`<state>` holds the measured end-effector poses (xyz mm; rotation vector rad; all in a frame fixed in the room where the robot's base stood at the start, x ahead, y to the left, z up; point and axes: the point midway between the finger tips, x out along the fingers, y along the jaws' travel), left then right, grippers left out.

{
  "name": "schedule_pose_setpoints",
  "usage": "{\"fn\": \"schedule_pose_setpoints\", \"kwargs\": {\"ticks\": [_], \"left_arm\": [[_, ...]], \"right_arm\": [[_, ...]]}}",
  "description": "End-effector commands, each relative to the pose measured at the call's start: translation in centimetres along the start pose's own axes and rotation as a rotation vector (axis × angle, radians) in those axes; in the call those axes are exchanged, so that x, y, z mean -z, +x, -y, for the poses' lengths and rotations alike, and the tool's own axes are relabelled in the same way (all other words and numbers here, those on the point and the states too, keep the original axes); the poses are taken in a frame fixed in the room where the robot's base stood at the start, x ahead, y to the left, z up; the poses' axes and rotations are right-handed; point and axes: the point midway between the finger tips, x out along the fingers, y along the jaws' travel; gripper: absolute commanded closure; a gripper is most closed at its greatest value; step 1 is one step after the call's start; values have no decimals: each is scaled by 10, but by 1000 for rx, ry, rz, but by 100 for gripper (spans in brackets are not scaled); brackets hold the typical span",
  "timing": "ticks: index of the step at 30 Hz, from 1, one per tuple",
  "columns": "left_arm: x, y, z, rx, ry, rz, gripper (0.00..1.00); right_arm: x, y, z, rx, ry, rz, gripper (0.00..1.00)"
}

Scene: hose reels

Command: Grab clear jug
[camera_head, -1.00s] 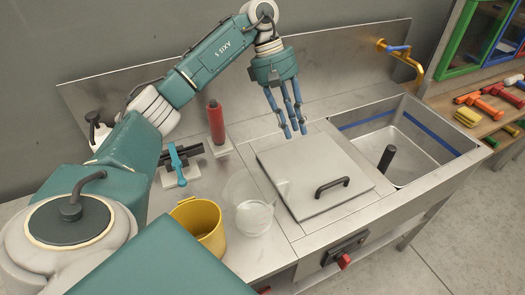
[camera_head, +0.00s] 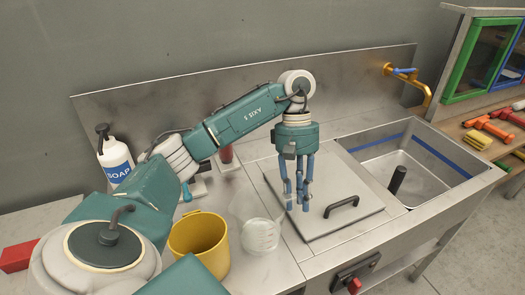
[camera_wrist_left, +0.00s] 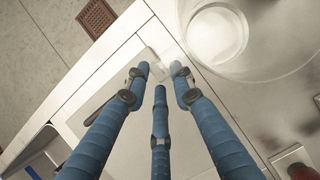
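The clear jug (camera_head: 261,236) stands upright on the steel counter, between the yellow mug and the covered section. Its round rim and base show at the top right of the left wrist view (camera_wrist_left: 218,36). My left gripper (camera_head: 302,203) points down just right of the jug, over the left part of the metal lid. Its three blue fingers (camera_wrist_left: 160,82) are apart, with a see-through part, seemingly the jug's handle, near their tips. I cannot tell whether they touch it. My right gripper is not in view.
The yellow mug (camera_head: 199,243) is close left of the jug. The lid (camera_head: 335,190) has a raised dark handle (camera_head: 341,206). A soap bottle (camera_head: 115,160) stands at the back left. An open sink (camera_head: 415,170) with a yellow tap (camera_head: 415,85) lies to the right.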

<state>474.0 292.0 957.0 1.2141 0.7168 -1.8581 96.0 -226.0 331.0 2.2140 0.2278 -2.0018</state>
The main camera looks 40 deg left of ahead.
Motion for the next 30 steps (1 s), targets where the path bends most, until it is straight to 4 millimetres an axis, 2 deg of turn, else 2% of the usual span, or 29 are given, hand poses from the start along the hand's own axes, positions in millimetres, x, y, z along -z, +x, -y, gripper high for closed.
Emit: {"fn": "schedule_pose_setpoints", "kwargs": {"ticks": [7, 17, 20, 21, 30], "left_arm": [[0, 33, 3, 4, 1, 3, 76], [2, 40, 2, 0, 0, 0, 76], [2, 40, 2, 0, 0, 0, 96], [2, 40, 2, 0, 0, 0, 100], [1, 39, 2, 0, -1, 0, 100]], "right_arm": [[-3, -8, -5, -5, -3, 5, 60], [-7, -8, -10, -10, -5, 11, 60], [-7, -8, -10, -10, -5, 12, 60], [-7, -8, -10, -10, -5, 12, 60], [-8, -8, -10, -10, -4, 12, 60]]}}
